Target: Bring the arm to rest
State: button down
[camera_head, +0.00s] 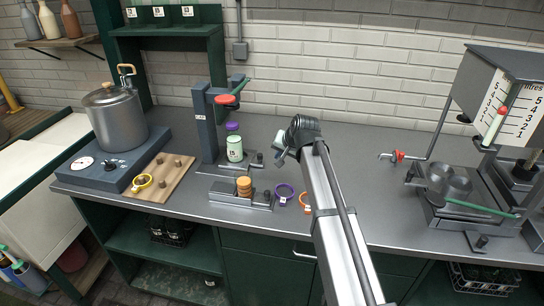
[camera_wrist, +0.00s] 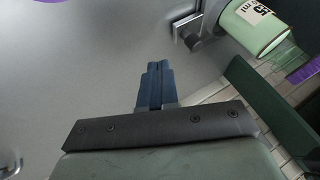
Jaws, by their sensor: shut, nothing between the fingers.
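My gripper (camera_wrist: 155,86) shows in the wrist view with its two blue fingers together and nothing between them. In the head view my arm reaches up from the lower right, and my gripper (camera_head: 280,157) is over the counter, right of the pale green jar (camera_head: 235,149). The fingers are small and partly unclear there. The jar stands under a dark press stand (camera_head: 207,125) with a red part and a green lever. The jar also shows in the wrist view (camera_wrist: 254,28), at the upper right, apart from the fingers.
A steel pot (camera_head: 116,118) stands on a dark base at left, beside a wooden board (camera_head: 165,184). Orange discs (camera_head: 244,186) sit on a low fixture (camera_head: 226,193). A purple ring (camera_head: 293,193) and an orange ring lie near my arm. A litre-marked tank (camera_head: 512,100) stands at right.

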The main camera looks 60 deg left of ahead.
jog(key=v, duration=0.7)
jog(key=shift+w+d, duration=0.1)
jog(key=shift+d, duration=0.05)
